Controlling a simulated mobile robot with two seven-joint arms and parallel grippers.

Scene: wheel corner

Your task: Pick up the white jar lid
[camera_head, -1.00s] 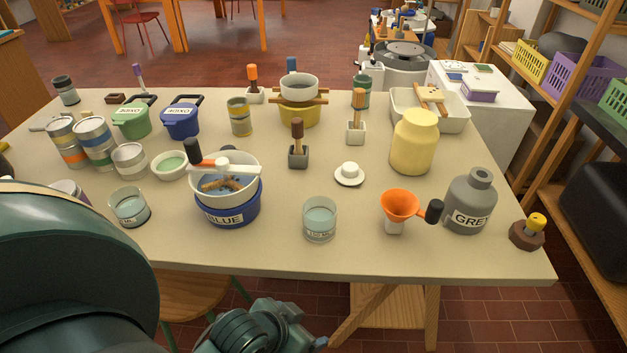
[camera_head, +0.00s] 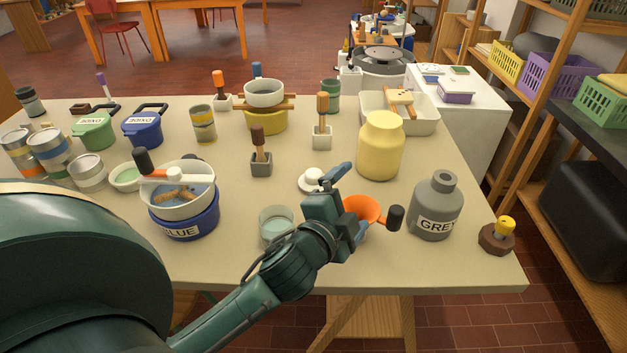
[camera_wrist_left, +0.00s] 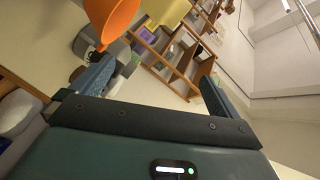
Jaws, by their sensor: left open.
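The white jar lid (camera_head: 311,177), a small round disc with a raised knob, lies on the table in the middle of the head view. Its right edge is close to, or partly covered by, my left gripper's upper finger. My left gripper (camera_head: 350,205) is open and empty, just right of and nearer than the lid, and overlaps the orange funnel in the picture. In the left wrist view the two fingers (camera_wrist_left: 155,85) are spread wide with nothing between them. I cannot make out the lid there. My right gripper is not in view.
The orange funnel (camera_head: 363,208) is close beside my left gripper; it also shows in the wrist view (camera_wrist_left: 112,18). A glass beaker (camera_head: 276,222) stands beside my forearm. The yellow jar (camera_head: 380,148) and grey bottle (camera_head: 437,207) stand to the right. The table (camera_head: 225,262) is crowded at left.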

